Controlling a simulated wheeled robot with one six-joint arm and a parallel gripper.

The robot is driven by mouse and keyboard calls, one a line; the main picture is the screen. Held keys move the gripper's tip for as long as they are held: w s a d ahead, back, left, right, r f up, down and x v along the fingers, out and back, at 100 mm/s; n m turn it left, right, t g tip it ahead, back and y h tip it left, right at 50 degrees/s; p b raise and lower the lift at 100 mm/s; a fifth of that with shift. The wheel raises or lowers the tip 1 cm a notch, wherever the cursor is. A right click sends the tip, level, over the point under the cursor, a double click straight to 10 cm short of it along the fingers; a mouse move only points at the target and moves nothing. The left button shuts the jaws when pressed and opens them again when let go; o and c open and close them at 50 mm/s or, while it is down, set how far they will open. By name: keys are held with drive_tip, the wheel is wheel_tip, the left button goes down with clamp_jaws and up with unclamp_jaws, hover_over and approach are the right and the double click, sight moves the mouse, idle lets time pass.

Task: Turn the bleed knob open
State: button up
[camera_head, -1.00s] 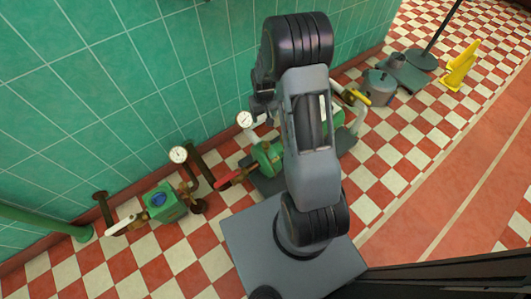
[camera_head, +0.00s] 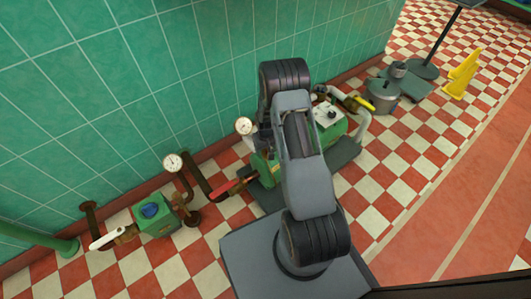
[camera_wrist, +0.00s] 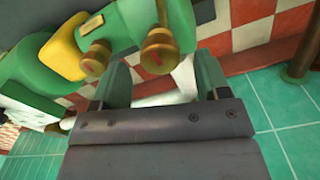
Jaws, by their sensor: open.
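In the wrist view, a round brass knob (camera_wrist: 159,50) sticks out from a green pump body (camera_wrist: 117,18), just beyond the gap between my fingertips. A second, smaller brass fitting (camera_wrist: 96,56) sits to its left, by the left finger. I cannot tell for sure which is the bleed knob. My gripper (camera_wrist: 161,64) is open, its two green fingers apart with nothing held. Contact with the knob is not clear. In the head view, the green pump (camera_head: 330,122) is partly hidden behind my arm, and my gripper is hidden too.
A red-handled pipe valve (camera_head: 233,184) and a pressure gauge (camera_head: 244,126) stand beside the pump. A green unit with a blue knob (camera_head: 152,210) and another gauge (camera_head: 173,163) are left. The tiled wall runs close behind. Metal pots (camera_head: 382,92) and a yellow floor sign (camera_head: 461,74) stand right.

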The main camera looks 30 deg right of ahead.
drive_tip(key=shift+f, duration=0.9)
drive_tip(key=shift+c, duration=0.2)
drive_tip(key=c, duration=0.9)
